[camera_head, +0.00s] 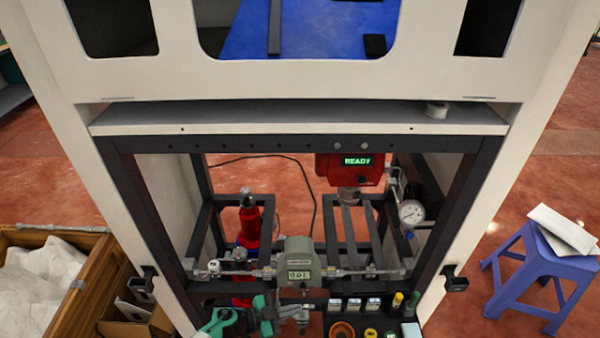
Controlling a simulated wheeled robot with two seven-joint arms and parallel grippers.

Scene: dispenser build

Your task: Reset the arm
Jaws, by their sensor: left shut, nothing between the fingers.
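I cannot make out either of my grippers or arms in the head view. The view looks down on a white and dark-framed dispenser stand (310,114). A red unit with a lit "READY" display (340,170) hangs under the shelf. A round pressure gauge (411,212) is to its right. A red bottle-shaped cylinder (249,222) stands upright at the left inside the frame.
Teal and dark items (222,321) and a dark tray with several small parts (355,327) lie at the bottom edge. A wooden crate (92,288) is at the left and a blue stool (540,262) at the right. A small white ring (437,109) is on the shelf.

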